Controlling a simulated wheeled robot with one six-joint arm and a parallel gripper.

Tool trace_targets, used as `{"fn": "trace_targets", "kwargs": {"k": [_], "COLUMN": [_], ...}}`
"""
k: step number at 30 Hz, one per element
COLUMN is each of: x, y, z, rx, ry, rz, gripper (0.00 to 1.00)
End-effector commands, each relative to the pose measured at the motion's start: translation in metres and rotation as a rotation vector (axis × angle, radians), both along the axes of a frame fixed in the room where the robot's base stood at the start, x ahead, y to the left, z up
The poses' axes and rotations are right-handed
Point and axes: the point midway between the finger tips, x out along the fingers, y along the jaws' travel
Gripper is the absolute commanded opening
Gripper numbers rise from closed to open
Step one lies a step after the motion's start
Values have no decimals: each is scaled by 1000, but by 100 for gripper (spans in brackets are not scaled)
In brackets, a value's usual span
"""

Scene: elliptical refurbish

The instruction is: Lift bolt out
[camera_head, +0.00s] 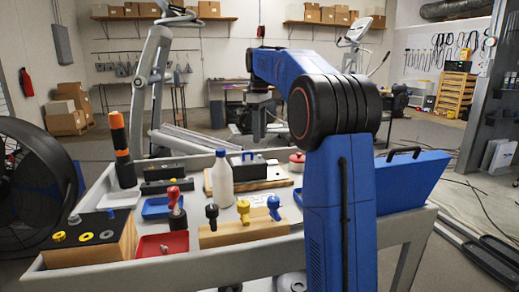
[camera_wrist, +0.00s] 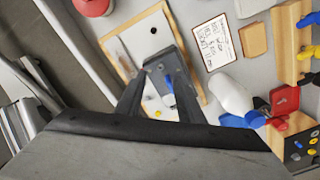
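My gripper (camera_wrist: 160,82) reaches down in the wrist view, its two dark fingers apart. Between and just beyond the fingertips is a grey block (camera_wrist: 172,60) on a white, wood-edged board (camera_wrist: 140,48). A small blue piece (camera_wrist: 168,84), which may be the bolt, shows between the fingers; I cannot tell whether they touch it. In the head view my gripper (camera_head: 258,122) hangs above the back of the cart, above the wooden board (camera_head: 272,183) with a dark block (camera_head: 249,168). The bolt cannot be made out clearly there.
On the cart (camera_head: 120,272) stand a white bottle (camera_head: 221,182), an orange-and-black tool (camera_head: 122,150), a red tray (camera_head: 161,245), a blue tray (camera_head: 157,208) and a wooden block (camera_head: 228,235) with coloured knobs. A blue case (camera_head: 415,178) is at the right. A large fan (camera_head: 35,175) stands left.

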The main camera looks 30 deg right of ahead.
Motion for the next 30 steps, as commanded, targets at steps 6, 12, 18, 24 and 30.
{"fn": "trace_targets", "kwargs": {"k": [6, 12, 18, 24, 30], "x": [-1, 0, 0, 0, 0], "y": [0, 0, 0, 0, 0], "z": [-34, -55, -63, -63, -63], "rx": [1, 0, 1, 0, 0], "ry": [2, 1, 1, 0, 0], "rz": [0, 0, 0, 0, 0], "gripper": [35, 35, 35, 35, 0]}}
